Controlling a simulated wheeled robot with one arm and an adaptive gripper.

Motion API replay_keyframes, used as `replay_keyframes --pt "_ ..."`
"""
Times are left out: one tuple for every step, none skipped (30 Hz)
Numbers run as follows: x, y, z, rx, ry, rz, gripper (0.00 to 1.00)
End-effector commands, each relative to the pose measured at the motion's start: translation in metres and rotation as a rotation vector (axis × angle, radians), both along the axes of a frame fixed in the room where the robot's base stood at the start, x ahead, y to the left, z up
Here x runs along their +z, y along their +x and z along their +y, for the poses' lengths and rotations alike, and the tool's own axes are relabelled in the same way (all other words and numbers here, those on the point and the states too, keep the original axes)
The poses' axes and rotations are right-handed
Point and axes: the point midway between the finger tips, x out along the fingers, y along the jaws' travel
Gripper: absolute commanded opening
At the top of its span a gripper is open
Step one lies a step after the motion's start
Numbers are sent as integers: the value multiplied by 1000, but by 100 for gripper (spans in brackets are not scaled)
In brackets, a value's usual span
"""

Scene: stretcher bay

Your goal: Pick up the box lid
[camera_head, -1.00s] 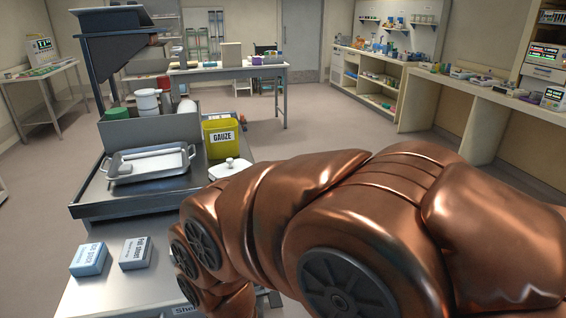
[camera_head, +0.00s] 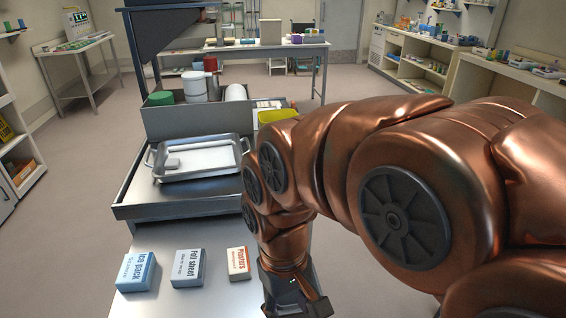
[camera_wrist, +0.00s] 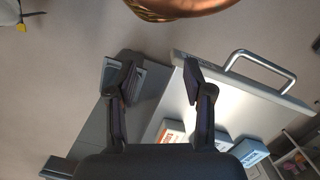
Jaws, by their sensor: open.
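The box lid is not clearly in view now. A white lid-like piece with a knob showed right of the metal tray in the earlier head view; that spot is now behind my arm. My gripper (camera_head: 292,297) points down beside the trolley's right edge in the head view, right of the plasters box. In the wrist view my gripper (camera_wrist: 158,76) is open, with its fingers apart and nothing between them. Below it are the trolley edge and floor.
A trolley shelf (camera_head: 150,240) bears an ice pack box (camera_head: 135,272), a foil sheet box (camera_head: 187,268) and a plasters box (camera_head: 238,263). A metal tray (camera_head: 152,178) stands behind. The yellow gauze container (camera_head: 277,115) is partly hidden. A trolley handle (camera_wrist: 262,62) sticks out.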

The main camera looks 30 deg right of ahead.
Motion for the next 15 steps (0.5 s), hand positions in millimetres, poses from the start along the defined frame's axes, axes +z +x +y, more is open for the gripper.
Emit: replay_keyframes --pt "11 17 -4 -6 1 -4 51" --pt "17 27 -7 -8 2 -9 51" --pt "24 40 -11 -11 3 -14 51" --pt "29 50 -14 -12 4 -18 51" --pt "34 61 -17 -14 5 -23 51" --pt "41 72 -22 -16 6 -26 51" --pt "46 82 -25 -16 5 -30 51" --pt "50 92 -29 -18 6 -32 51" --pt "56 103 -34 -19 7 -35 51" --pt "60 113 -39 -20 7 -42 51" --pt "64 123 -43 -21 7 -46 51" --pt "69 135 -49 -23 7 -48 51" --pt "74 144 -54 -22 6 -54 51" --pt "77 153 -59 -23 6 -58 51" --pt "81 164 -65 -25 7 -57 51"
